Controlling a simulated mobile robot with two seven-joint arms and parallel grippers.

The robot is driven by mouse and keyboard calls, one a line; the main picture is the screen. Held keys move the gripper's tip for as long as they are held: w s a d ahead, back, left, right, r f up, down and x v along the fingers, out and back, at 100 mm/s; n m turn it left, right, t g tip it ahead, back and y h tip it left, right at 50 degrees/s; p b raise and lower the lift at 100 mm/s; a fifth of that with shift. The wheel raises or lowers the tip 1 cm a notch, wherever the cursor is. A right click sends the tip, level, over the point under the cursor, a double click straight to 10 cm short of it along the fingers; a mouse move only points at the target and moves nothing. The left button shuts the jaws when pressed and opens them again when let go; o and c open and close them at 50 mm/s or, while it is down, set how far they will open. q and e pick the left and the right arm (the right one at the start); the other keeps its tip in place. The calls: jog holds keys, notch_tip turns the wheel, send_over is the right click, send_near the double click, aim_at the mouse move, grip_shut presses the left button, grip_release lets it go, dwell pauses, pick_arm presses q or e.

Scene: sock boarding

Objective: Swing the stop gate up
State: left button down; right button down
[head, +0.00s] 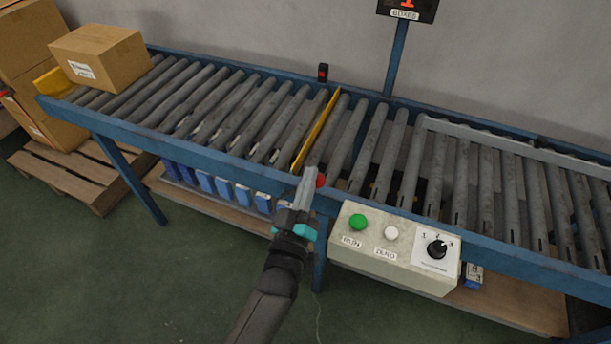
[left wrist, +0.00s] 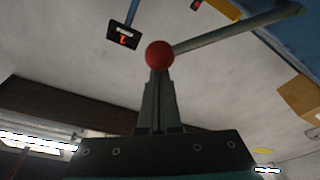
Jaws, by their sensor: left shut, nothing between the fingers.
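The stop gate (head: 316,130) is a thin yellow bar across the conveyor between two rollers; I cannot tell its exact height. A red ball knob (head: 321,181) is at the conveyor's near edge, by the gate's near end. In the left wrist view the red knob (left wrist: 159,55) sits on the end of a grey lever (left wrist: 240,30). My left gripper (head: 307,175) is shut and empty, its tips right at the knob. In the left wrist view the shut fingers (left wrist: 157,88) point at the knob's underside; I cannot tell whether they touch. My right gripper is out of view.
A cardboard box (head: 100,57) stands on the conveyor's left end. A control box (head: 395,248) with green and white buttons and a dial hangs at the near rail, right of my gripper. A display (head: 407,8) stands behind. The rollers near the gate are clear.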

pick_arm(q)
jog(key=shift+d+f+m, duration=0.15)
jog(key=shift+m, duration=0.15)
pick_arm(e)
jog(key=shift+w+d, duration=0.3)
pick_arm(q)
jog(key=shift+s, duration=0.1)
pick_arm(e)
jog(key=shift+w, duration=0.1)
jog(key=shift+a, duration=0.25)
